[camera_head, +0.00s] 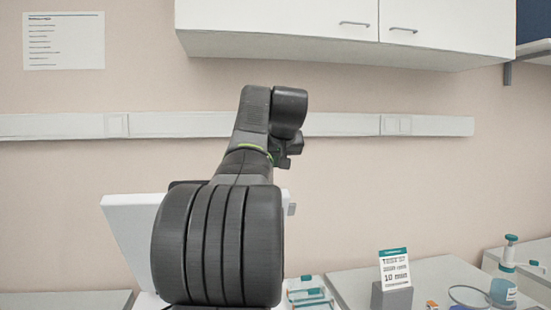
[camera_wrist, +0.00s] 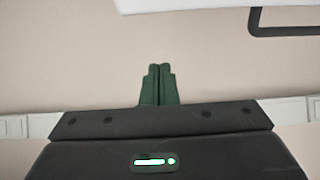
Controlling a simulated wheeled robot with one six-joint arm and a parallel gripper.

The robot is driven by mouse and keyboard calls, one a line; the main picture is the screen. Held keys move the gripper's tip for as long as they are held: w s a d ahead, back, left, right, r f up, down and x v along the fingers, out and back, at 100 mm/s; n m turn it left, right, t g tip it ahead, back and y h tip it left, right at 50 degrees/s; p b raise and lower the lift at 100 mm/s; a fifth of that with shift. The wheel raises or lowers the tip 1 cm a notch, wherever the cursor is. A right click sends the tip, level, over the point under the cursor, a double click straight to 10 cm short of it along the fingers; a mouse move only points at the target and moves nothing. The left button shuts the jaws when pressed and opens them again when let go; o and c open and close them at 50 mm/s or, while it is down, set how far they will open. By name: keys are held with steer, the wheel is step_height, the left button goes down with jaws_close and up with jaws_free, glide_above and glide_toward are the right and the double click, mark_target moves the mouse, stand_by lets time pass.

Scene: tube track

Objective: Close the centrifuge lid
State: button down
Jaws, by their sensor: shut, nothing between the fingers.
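A white panel (camera_head: 128,228) stands tilted up behind my arm in the head view and looks like the raised centrifuge lid. My arm covers its middle and right part, and a small grey piece shows at its right edge. The centrifuge body is mostly hidden behind my arm. My gripper (camera_wrist: 159,70) shows in the wrist view with its two green fingers together and nothing between them. In the head view, the fingers cannot be made out. In the wrist view, a white edge (camera_wrist: 205,5) and a dark bent bar (camera_wrist: 254,25) lie beyond the fingers; I cannot tell what they belong to.
A rack with teal-topped items (camera_head: 308,294) stands just right of my arm. Further right are a small sign in a grey holder (camera_head: 391,299) and a teal-capped bottle (camera_head: 503,288). White wall cabinets (camera_head: 290,18) hang above, and a white rail (camera_head: 350,124) crosses the wall.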

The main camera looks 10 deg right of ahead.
steer(key=x, duration=0.6)
steer(key=s, duration=0.1)
steer(key=s+f, duration=0.1)
steer(key=s, duration=0.1)
steer(key=shift+s+f, duration=0.25)
steer(key=shift+f, duration=0.15)
steer(key=shift+s, duration=0.1)
steer(key=shift+f, duration=0.15)
